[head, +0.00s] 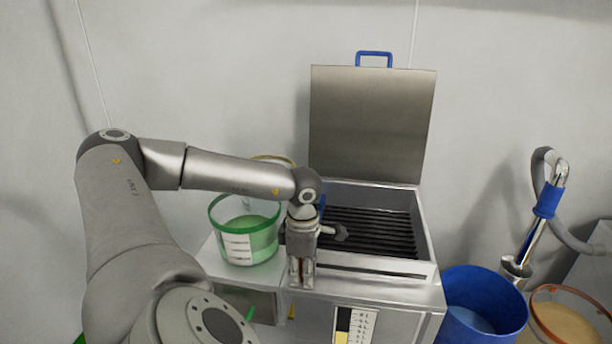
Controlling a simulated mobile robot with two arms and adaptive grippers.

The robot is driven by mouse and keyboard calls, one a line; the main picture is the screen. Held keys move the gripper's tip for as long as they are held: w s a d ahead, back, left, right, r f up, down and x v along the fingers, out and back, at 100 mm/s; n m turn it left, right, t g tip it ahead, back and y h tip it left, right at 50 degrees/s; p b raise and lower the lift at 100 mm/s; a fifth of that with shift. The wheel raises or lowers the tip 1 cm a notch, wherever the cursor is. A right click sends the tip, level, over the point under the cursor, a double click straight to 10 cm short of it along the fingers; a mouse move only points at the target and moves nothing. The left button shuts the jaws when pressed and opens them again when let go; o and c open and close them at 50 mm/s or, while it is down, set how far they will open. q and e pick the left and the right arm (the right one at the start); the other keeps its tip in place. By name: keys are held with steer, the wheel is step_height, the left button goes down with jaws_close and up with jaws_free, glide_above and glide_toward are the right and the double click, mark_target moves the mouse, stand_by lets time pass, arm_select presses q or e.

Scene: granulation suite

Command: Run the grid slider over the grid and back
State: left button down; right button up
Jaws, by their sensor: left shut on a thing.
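The grid (385,232), a row of dark parallel bars, lies in the open top of a steel box. Its left part is hidden behind my left arm and wrist. My left gripper (302,280) points down at the front left edge of the box. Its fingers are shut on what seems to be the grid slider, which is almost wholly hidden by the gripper. A small blue part shows at the box's left wall, behind my wrist. My right gripper is not in view.
The steel lid (372,125) with a blue handle (374,55) stands open behind the grid. A green-rimmed bucket (238,248) stands left of the box, close to my left forearm. A blue bin (485,285) and an orange-rimmed tub (565,322) stand at the right.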

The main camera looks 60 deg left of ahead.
mark_target(366, 290)
arm_select(q)
steer(key=shift+w, duration=0.1)
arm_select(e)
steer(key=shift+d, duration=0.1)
arm_select(q)
steer(key=shift+w+d, duration=1.15)
steer(key=shift+w, duration=0.15)
steer(key=shift+w+d+p, duration=0.5)
steer(key=shift+w+d, duration=1.05)
steer(key=shift+w, duration=0.2)
steer(key=shift+w+d+p, duration=0.25)
steer(key=shift+w+d, duration=0.65)
steer(key=shift+w, duration=0.2)
steer(key=shift+w+d+p, duration=0.2)
steer(key=shift+w+d, duration=0.7)
steer(key=shift+w, duration=0.25)
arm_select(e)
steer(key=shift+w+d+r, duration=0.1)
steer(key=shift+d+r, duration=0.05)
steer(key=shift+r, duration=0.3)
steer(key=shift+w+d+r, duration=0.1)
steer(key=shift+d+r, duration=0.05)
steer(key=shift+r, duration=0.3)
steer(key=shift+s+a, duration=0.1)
arm_select(q)
steer(key=shift+d, duration=0.1)
